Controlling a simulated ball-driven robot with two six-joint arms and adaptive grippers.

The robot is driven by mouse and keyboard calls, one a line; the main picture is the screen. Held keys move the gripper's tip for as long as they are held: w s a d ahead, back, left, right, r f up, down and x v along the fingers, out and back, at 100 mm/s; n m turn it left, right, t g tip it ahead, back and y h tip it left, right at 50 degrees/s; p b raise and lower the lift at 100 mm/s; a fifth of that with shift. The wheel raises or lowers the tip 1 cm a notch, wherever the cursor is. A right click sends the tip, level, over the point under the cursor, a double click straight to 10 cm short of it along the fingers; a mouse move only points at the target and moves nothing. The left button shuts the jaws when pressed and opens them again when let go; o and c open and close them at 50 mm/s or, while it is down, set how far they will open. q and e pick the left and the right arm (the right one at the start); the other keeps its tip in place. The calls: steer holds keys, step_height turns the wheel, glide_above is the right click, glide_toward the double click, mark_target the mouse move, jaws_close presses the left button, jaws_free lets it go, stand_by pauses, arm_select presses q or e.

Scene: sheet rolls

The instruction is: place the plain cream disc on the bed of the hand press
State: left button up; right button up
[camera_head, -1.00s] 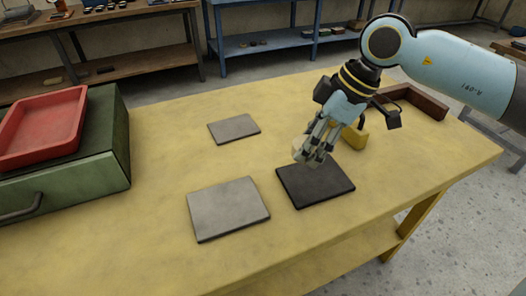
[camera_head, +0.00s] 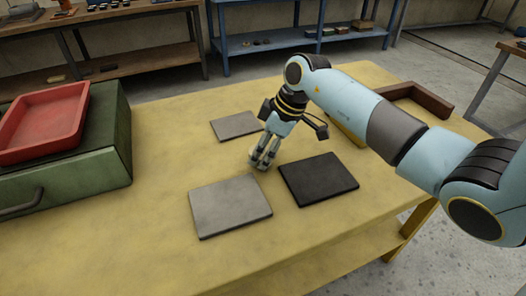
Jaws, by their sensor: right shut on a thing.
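My right gripper (camera_head: 262,161) reaches in from the right and points down, low over the table between the light grey plate and the black plate. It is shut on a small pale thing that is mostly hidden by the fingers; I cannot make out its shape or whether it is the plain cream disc. No other cream disc shows. Nothing in view is clearly a hand press or its bed. My left gripper is not in view.
On the yellow table (camera_head: 150,215) lie a light grey plate (camera_head: 230,207), a black plate (camera_head: 319,180) and a smaller grey plate (camera_head: 234,126). A red tray (camera_head: 40,125) sits on a green drawer box (camera_head: 75,180) at left. A brown angled piece (camera_head: 425,98) lies at back right.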

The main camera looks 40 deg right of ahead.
steer(key=shift+f, duration=0.4)
steer(key=shift+f, duration=0.1)
steer(key=o, duration=1.2)
steer(key=shift+c, duration=0.2)
